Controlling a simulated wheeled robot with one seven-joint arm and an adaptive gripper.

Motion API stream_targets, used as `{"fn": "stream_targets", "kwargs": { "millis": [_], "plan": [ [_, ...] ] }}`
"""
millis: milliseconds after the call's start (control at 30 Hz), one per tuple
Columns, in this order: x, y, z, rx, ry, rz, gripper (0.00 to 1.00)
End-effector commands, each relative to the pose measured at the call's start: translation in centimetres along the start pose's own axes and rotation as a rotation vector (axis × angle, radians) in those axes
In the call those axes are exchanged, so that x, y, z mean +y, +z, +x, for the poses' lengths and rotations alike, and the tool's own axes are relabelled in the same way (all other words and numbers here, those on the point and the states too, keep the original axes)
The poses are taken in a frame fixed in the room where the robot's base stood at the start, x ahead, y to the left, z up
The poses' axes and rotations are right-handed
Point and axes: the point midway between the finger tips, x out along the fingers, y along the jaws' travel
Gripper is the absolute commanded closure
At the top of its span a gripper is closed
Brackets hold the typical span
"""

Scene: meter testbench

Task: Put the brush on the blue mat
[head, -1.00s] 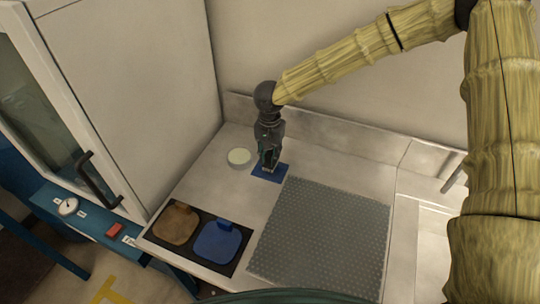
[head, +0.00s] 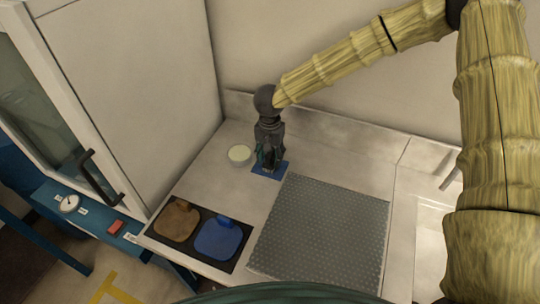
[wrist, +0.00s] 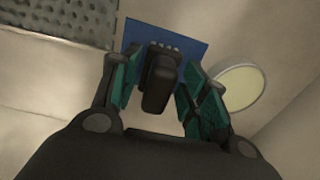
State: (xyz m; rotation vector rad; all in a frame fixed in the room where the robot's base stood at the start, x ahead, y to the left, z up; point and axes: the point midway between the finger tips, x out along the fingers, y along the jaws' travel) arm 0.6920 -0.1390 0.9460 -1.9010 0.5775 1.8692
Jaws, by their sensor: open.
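The blue mat (head: 283,171) lies flat on the worktop near the back wall, and it also shows in the wrist view (wrist: 193,50). My gripper (head: 268,165) points down over the mat. In the wrist view my gripper (wrist: 158,85) is open, with one teal-padded finger on each side of the brush. The brush (wrist: 158,82) is dark, with a thick handle and small pale tips at its far end. It is over the mat, with a gap to the fingers on both sides. Whether its underside rests fully on the mat is hidden.
A round pale dish (head: 239,155) stands just left of the mat. A grey textured sheet (head: 320,235) lies to the front right. A black tray (head: 207,229) with a brown and a blue pad sits at the front left. A tall cabinet (head: 125,90) stands at left.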

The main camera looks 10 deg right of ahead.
Motion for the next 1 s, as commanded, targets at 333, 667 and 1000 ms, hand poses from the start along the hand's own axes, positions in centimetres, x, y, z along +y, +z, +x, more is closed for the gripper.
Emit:
{"fn": "stream_targets", "kwargs": {
  "millis": [333, 667, 1000],
  "plan": [
    [-0.1, -0.1, -4.1, 0.002, -0.003, 0.001, 0.56],
    [-0.1, -0.1, -9.8, 0.002, -0.002, 0.001, 0.56],
    [0.0, 0.0, -12.2, 0.0, -0.001, 0.0, 0.56]
  ]
}}
